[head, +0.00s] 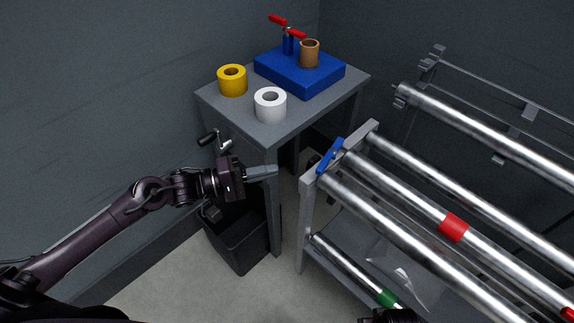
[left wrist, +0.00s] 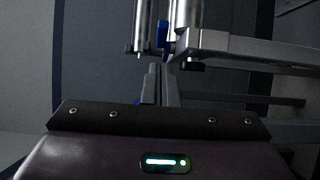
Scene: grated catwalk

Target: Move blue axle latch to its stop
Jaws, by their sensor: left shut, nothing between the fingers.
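The blue axle latch (head: 330,156) is a small flat bar at the near left end of the metal roller rack, slanted across the end of a steel roller. It also shows in the left wrist view (left wrist: 162,35), between two roller ends. My left gripper (head: 274,172) is shut and empty, left of the latch and apart from it, pointing toward the rack. Its narrow fingers show in the left wrist view (left wrist: 155,84), below the latch in the picture. A dark part at the bottom edge of the head view may be my right gripper; its fingers are hidden.
The rack (head: 306,215) holds several steel rollers, one with a red band (head: 453,228). A grey table (head: 215,98) behind carries a yellow roll (head: 232,80), a white roll (head: 270,104) and a blue block (head: 300,77). A black bin (head: 238,245) stands below my left gripper.

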